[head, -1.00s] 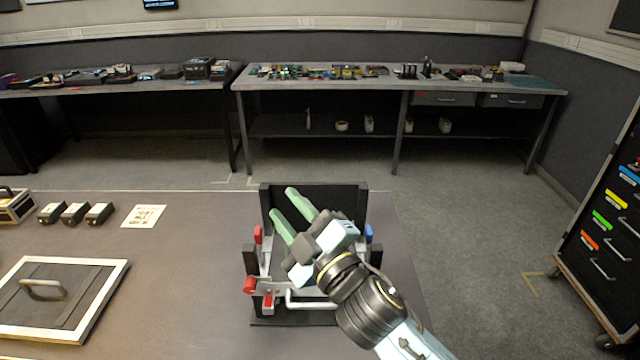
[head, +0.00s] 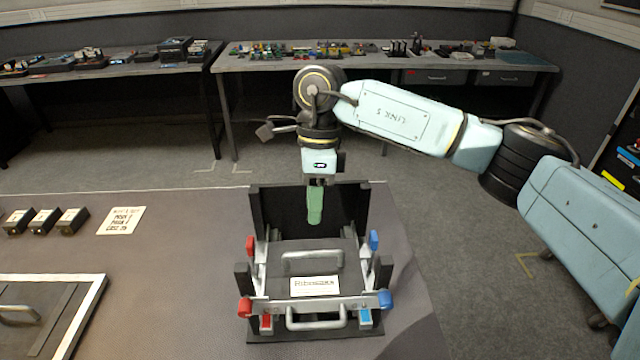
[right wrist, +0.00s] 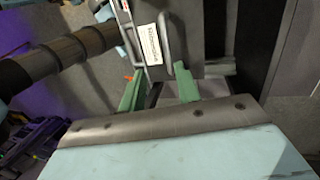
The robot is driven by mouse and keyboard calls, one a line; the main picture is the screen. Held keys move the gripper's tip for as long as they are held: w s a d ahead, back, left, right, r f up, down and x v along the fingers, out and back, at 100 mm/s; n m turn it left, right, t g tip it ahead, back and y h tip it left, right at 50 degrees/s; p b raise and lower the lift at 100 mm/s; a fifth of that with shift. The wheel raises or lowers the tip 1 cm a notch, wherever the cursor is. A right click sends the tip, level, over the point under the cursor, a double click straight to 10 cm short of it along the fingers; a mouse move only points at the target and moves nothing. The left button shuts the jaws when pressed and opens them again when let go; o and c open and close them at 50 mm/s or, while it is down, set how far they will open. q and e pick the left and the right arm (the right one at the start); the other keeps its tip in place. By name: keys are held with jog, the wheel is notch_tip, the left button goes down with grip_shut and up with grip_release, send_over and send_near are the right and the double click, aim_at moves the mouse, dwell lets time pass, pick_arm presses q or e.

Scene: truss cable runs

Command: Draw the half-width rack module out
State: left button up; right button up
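The rack module (head: 270,278) sits in a black open frame (head: 262,205) on the grey table. It has a white label (head: 314,286), a grey top handle (head: 312,256) and a front bar handle (head: 315,324). Latch levers with red ends (head: 245,307) on the left and blue ends (head: 385,299) on the right flank it. My right gripper (head: 315,218) points down above the rear part of the frame, behind the top handle. In the right wrist view its green fingers (right wrist: 160,88) stand apart with nothing visible between them. The label (right wrist: 150,44) shows beyond them. My left gripper is out of view.
A framed panel with a handle (head: 60,310) lies at the table's left. Several small black boxes (head: 44,221) and a paper note (head: 121,220) lie behind it. The table between panel and frame is clear. A workbench (head: 300,60) stands at the back.

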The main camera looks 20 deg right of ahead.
aim_at(325, 251)
jog(key=shift+w+d+r+h, duration=0.15)
jog(key=shift+d+r+h, duration=0.1)
jog(key=shift+d, duration=0.3)
jog(key=shift+w+d+r+h, duration=0.1)
jog(key=shift+d+r+h, duration=0.15)
jog(key=shift+d, duration=0.3)
jog(key=shift+f, duration=0.15)
jog(key=f, duration=0.4)
jog(key=s+f, duration=0.1)
jog(key=f, duration=0.3)
jog(key=s+a+f, duration=0.1)
jog(key=f, duration=0.4)
jog(key=shift+s, duration=0.25)
jog(key=shift+d, duration=0.1)
grip_shut()
